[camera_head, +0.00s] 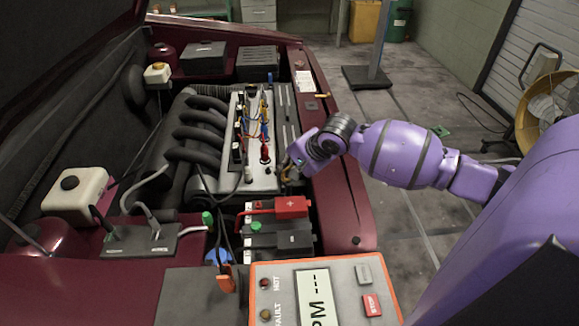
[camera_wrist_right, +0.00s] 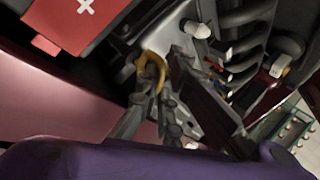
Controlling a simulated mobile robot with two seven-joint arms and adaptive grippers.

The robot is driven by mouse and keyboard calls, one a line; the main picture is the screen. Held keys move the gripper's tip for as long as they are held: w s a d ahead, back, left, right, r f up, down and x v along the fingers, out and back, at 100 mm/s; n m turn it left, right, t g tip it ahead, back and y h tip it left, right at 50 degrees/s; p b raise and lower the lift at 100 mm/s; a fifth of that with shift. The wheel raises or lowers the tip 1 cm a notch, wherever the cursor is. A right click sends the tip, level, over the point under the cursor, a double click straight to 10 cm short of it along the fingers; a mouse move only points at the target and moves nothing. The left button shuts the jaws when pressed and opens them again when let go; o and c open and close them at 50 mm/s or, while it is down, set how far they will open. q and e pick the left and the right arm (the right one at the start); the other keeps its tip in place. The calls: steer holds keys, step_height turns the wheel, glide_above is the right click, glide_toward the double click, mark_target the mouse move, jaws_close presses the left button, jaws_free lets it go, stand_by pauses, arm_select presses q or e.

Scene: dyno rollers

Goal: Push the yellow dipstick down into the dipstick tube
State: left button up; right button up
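The yellow dipstick's looped handle (camera_wrist_right: 149,72) shows in the right wrist view at the fingertips of my right gripper (camera_wrist_right: 155,85). The fingers are close together and overlap the loop. I cannot tell whether they grip it or only touch it. In the head view my right gripper (camera_head: 289,171) reaches down between the engine's right side and the red fender, just above the battery. The handle is small and hard to make out there. The dipstick's shaft and the dipstick tube are hidden in both views. My left gripper is not in view.
The engine (camera_head: 258,179) with coloured wires stands left of the gripper. The battery with its red terminal cover (camera_head: 291,207) lies just in front. The red fender (camera_head: 342,205) borders the bay on the right. An orange-framed console (camera_head: 345,283) stands nearest.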

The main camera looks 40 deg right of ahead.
steer(key=o, duration=0.5)
steer(key=shift+r, duration=0.1)
steer(key=v, duration=1.1)
steer(key=shift+s+r, duration=0.25)
steer(key=shift+r, duration=0.1)
